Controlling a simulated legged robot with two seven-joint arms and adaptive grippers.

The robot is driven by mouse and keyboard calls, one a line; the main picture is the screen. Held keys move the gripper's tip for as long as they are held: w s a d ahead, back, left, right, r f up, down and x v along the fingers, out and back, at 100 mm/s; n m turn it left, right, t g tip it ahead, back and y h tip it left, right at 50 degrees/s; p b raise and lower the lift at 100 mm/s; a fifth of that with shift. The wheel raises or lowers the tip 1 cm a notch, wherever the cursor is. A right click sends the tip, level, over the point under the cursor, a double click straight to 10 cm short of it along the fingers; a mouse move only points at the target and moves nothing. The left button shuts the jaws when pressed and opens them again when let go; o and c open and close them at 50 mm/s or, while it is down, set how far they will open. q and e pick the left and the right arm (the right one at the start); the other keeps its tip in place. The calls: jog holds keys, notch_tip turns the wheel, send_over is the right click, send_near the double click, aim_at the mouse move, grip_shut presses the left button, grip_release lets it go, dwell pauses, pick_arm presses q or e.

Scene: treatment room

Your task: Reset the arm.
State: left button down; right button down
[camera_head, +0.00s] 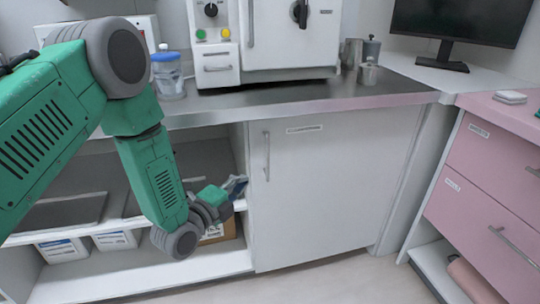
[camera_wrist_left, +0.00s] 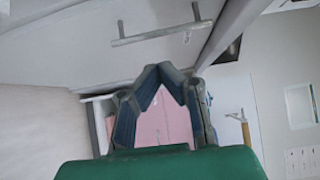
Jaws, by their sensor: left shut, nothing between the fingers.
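My left arm, green and grey, comes in from the left in the head view and bends down in front of the open shelves. My left gripper (camera_head: 238,186) is at its end, beside the left edge of the white cupboard door (camera_head: 335,190). In the left wrist view the gripper (camera_wrist_left: 165,68) has its two fingertips together, with nothing between them. A pink surface shows through the gap behind the tips. My right gripper is not in view.
A steel counter (camera_head: 400,88) carries a white machine (camera_head: 290,40), a blue-lidded jar (camera_head: 168,75) and metal cups (camera_head: 368,73). Shelves below hold boxes (camera_head: 117,240). A pink drawer unit (camera_head: 490,190) and monitor (camera_head: 455,20) stand at right. Floor in front of the door is clear.

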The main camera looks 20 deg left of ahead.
pick_arm(q)
jog(key=s+f+n+g+y+p, duration=0.2)
jog(key=s+f+n+g+p, duration=0.3)
jog(key=s+f+n+g, duration=0.7)
jog(key=s+a+n+g+y+p, duration=0.1)
jog(key=s+n+g+p, duration=0.3)
jog(key=s, duration=2)
jog(key=n+y, duration=0.1)
jog(key=n, duration=0.3)
jog(key=shift+s+a+f+g, duration=0.25)
jog(key=shift+s+f+g, duration=0.05)
jog(key=shift+f+g, duration=0.1)
jog(key=shift+a, duration=0.1)
jog(key=shift+w+d, duration=0.1)
jog(key=shift+d, duration=0.1)
jog(key=shift+a, duration=0.1)
